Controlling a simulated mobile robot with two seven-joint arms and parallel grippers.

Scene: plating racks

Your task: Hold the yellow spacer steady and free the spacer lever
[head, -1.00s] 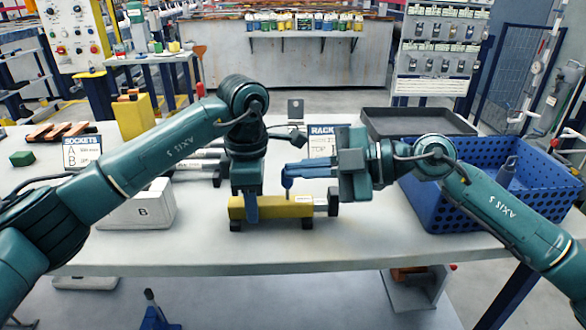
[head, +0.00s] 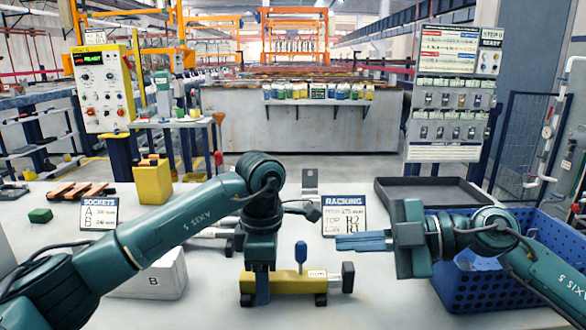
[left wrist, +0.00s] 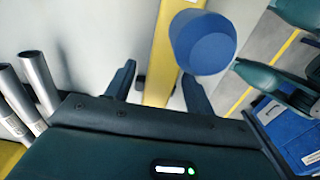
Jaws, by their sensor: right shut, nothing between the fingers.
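The yellow spacer (head: 283,286) lies level on dark feet on the table. Its blue spacer lever (head: 301,252) stands upright on top, right of the middle. My left gripper (head: 262,288) points down at the spacer's left part. In the left wrist view its fingers (left wrist: 158,75) straddle the yellow bar (left wrist: 160,55), with a visible gap at the left finger; they look open. The lever's round blue end (left wrist: 203,42) is close to that camera. My right gripper (head: 362,242) is shut and empty, above and right of the lever, clear of the spacer.
A blue perforated crate (head: 475,292) stands right, under my right arm. A black tray (head: 430,193) is behind it. A racking sign (head: 345,216), a white block marked B (head: 153,278) and a yellow block (head: 152,183) stand around. The table is clear just right of the spacer.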

